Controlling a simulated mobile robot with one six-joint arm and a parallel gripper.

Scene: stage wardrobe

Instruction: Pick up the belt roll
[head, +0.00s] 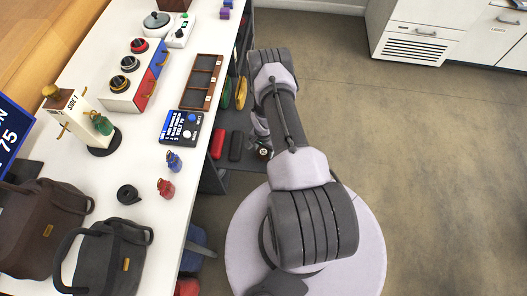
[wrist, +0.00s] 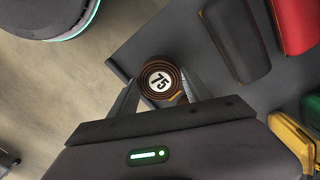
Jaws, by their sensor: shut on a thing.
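A brown coiled belt roll with a white round label reading 75 (wrist: 160,79) sits between the two fingertips of my gripper (wrist: 160,88) in the wrist view. The fingers touch it from both sides, and the gripper is shut on it. Behind it is the edge of a dark grey shelf (wrist: 150,45). I cannot tell whether the roll rests on the shelf or is slightly above it. In the head view the belt roll (head: 264,153) shows small at the shelf's outer edge, and my arm hides most of the gripper.
On the shelf beside the roll lie a black case (wrist: 228,42), a red case (wrist: 298,22) and a yellow item (wrist: 290,138). The white table (head: 150,225) above holds bags, small bottles, a control panel (head: 181,128) and another dark roll (head: 128,194). Open floor lies right.

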